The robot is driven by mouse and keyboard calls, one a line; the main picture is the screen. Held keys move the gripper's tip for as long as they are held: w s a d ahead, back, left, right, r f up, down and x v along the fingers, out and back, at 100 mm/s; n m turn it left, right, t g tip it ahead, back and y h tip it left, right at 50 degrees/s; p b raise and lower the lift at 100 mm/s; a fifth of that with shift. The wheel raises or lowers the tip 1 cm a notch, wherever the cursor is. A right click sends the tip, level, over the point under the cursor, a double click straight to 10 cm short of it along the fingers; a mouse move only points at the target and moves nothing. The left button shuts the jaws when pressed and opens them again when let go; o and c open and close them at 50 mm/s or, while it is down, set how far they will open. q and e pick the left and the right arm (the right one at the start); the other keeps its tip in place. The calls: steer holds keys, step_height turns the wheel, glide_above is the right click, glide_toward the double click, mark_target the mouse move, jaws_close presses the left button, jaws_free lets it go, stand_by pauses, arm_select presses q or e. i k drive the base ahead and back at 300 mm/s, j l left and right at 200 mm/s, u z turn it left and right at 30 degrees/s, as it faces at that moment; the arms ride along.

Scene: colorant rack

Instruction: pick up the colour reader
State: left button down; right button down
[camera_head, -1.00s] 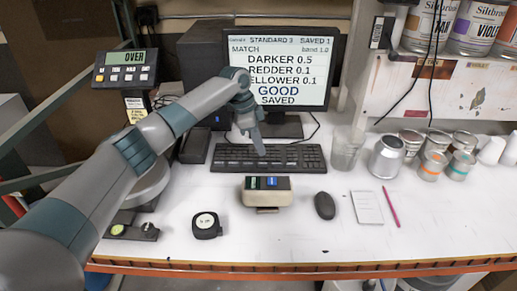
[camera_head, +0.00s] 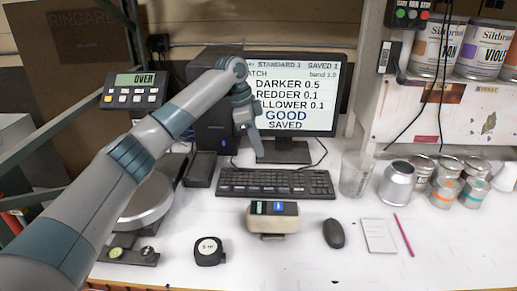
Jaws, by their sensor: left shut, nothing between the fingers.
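The colour reader appears to be the beige, boxy device (camera_head: 273,220) with a dark top bearing a green and a blue patch. It sits on the white bench in front of the keyboard. My left gripper (camera_head: 259,155) points down in front of the monitor, just beyond the keyboard's back edge in the picture. It is shut and empty, apart from the device. My right gripper is not in view.
The keyboard (camera_head: 276,183) lies behind the device, with the monitor (camera_head: 290,95) farther back. A tape measure (camera_head: 208,251) is at left, a mouse (camera_head: 334,233) and notepad (camera_head: 378,236) at right. Several cans stand at back right. Bench front is clear.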

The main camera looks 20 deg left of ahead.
mark_target(261, 218)
steer(key=k, duration=1.5)
